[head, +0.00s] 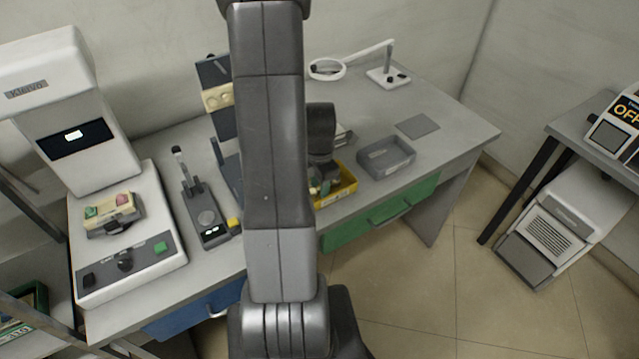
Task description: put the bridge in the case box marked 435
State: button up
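I cannot make out the bridge in this view. A yellow box (347,193) stands near the table's front edge, with small green and brown items in it. No 435 mark is readable on it. A green-rimmed box (40,296) on the rack at lower left has a label I cannot read with certainty. My gripper (322,172) is mostly hidden behind my arm, at or just above the yellow box's left part. Its fingers are too obscured to show whether they are open or hold anything.
A grey tray (386,168) sits right of the yellow box. A white machine (75,130) holds a beige piece with green and pink knobs (112,212). A gauge stand (205,210), magnifier lamp (328,69) and dark mat (417,126) share the table.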

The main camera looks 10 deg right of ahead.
aim_at(319, 188)
jog(key=shift+r, duration=0.15)
notch_tip(319, 188, up, 12)
dwell(0.7)
jog(key=shift+o, duration=0.2)
